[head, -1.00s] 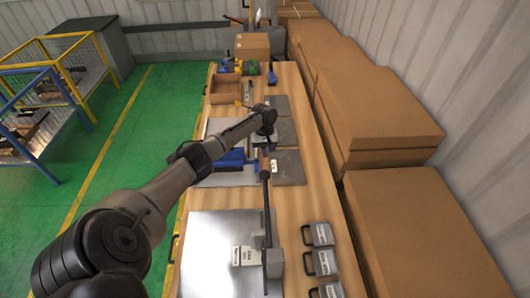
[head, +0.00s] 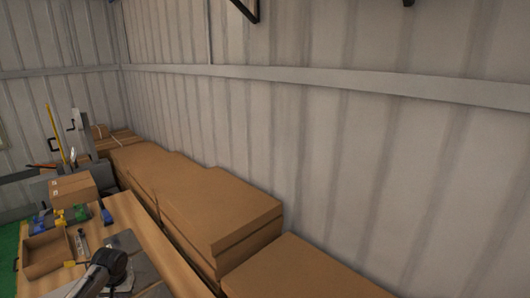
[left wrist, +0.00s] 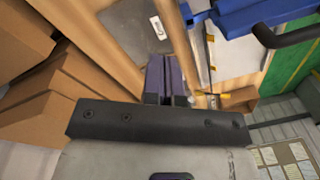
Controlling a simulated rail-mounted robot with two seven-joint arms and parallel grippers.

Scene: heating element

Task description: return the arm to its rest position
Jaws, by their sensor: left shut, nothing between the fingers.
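My left arm comes in at the bottom left of the head view, and its dark wrist end (head: 108,268) is over the wooden table (head: 178,272). In the left wrist view my left gripper (left wrist: 165,62) has its two dark fingers together with nothing between them. My right gripper is in neither view.
Stacked brown cardboard (head: 215,215) lines the table's right side along the corrugated wall (head: 350,160).

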